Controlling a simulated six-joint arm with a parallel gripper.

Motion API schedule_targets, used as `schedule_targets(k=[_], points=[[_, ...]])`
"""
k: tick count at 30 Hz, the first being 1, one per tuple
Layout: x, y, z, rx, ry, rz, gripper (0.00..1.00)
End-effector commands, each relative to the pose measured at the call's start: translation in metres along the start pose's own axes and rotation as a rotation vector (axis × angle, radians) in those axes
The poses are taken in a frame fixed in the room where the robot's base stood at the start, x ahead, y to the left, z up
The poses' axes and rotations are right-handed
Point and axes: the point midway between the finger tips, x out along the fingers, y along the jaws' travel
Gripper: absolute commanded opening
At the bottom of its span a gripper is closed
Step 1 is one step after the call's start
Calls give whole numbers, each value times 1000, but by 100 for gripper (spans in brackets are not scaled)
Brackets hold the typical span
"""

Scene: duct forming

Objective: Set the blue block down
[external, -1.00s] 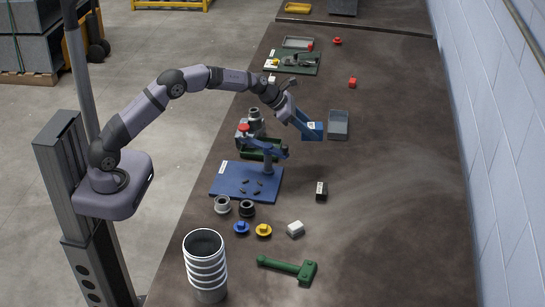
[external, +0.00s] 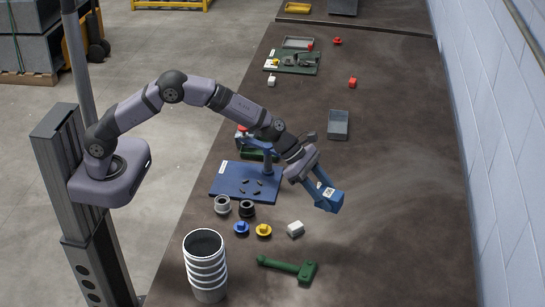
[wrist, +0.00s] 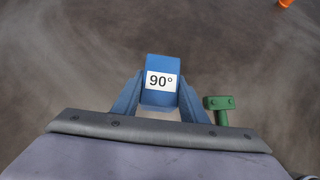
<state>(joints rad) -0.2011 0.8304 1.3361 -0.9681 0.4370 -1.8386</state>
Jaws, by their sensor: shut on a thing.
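The blue block (external: 334,201) is held between the fingers of my gripper (external: 323,194) over the right-middle part of the dark table. In the wrist view the blue block (wrist: 161,68) shows a white label reading "90°". Both blue fingers of my gripper (wrist: 160,95) press on its sides. The block appears to be above the table top (external: 400,200), but its exact height is hard to tell.
A green hammer (external: 290,268) and a white block (external: 296,229) lie nearer the front. A blue fixture plate (external: 232,182) stands to the left. A grey tray (external: 339,125) lies behind. The table's right side is clear.

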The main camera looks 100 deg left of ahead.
Motion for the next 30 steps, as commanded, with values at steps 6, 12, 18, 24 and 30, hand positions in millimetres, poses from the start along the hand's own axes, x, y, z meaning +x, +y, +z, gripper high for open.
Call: schedule_targets(k=[6, 12, 18, 24, 30], points=[[10, -6, -15, -50, 1, 50, 7], [12, 15, -23, -140, -2, 142, 7], [11, 25, -19, -176, -2, 179, 7], [10, 32, -14, -204, -3, 207, 7], [9, 33, -13, -220, -3, 222, 7]])
